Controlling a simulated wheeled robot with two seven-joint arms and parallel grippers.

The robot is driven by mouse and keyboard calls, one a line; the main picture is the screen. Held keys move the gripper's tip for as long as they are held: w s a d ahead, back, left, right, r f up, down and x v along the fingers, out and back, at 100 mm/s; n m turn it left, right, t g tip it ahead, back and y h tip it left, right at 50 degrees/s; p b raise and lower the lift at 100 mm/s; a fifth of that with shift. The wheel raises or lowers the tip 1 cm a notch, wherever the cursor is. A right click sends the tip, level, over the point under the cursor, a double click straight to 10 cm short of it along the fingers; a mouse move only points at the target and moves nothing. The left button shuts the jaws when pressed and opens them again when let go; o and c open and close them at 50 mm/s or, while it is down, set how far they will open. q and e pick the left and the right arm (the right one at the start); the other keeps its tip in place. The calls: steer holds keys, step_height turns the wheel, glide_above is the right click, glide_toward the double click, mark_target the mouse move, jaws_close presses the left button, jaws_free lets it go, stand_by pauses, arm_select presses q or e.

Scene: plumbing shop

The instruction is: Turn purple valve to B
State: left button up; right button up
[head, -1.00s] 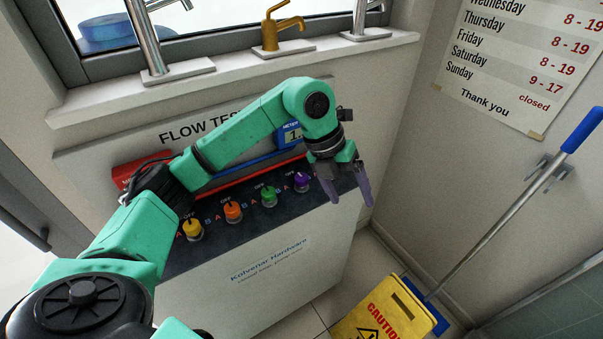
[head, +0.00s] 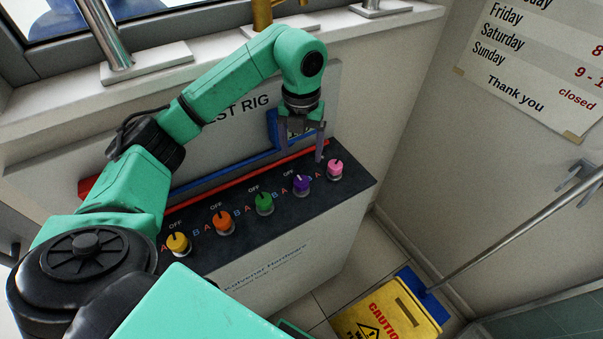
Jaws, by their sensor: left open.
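The purple valve (head: 301,185) is a small round knob on the dark top of the test rig (head: 363,182), between the green valve (head: 264,203) and the pink valve (head: 335,169). A dark pointer mark on it seems to point up toward its OFF label. Letters A and B flank the knobs, and those near the purple valve are small. My left gripper (head: 302,155) is open and empty, fingers down, just above and behind the purple and pink valves. It appears apart from them. My right gripper is not in view.
An orange valve (head: 222,222) and a yellow valve (head: 178,243) sit further left. Red and blue pipes run behind the knobs, with a blue meter partly hidden by the gripper. A yellow caution sign (head: 388,312) and a mop handle (head: 505,237) stand right of the rig.

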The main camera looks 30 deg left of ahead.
arm_select(q)
steer(key=p, duration=0.1)
glide_above(301, 180)
steer(key=f, duration=0.5)
steer(key=shift+s+d, duration=0.1)
steer(key=shift+s, duration=0.1)
steer(key=f+p, duration=0.1)
steer(key=f, duration=0.4)
steer(key=shift+w+f, duration=0.2)
steer(key=shift+f+p, duration=0.3)
steer(key=shift+f, duration=0.15)
steer(key=shift+c, duration=0.3)
jaws_close()
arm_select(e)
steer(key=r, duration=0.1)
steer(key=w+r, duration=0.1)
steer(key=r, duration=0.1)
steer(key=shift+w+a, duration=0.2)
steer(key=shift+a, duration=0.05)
